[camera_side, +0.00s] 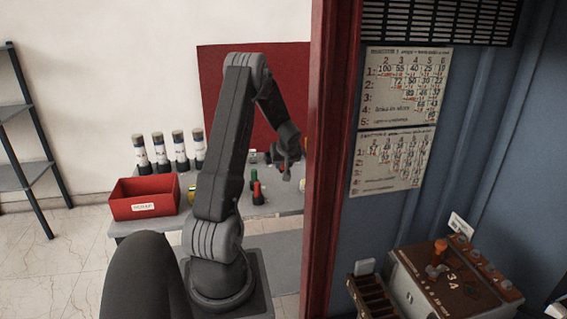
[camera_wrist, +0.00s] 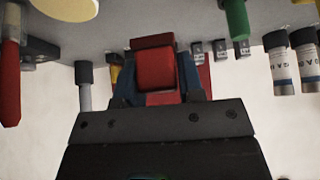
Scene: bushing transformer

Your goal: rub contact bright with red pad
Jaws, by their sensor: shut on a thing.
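A red pad (camera_wrist: 156,70) sits between the fingers of my gripper (camera_wrist: 158,82) in the wrist view, and the gripper is shut on it. In the side view my gripper (camera_side: 287,158) is above the right part of the grey bench, near the red door post, and the pad is too small to make out there. I cannot tell which thing is the contact.
A red bin (camera_side: 144,200) stands at the bench's left, with several labelled cylinders (camera_side: 161,152) behind it. Red-handled (camera_side: 257,193) and green-handled (camera_side: 253,178) things stand below my gripper. The red post (camera_side: 327,150) is close on the right. A control box (camera_side: 450,280) stands at lower right.

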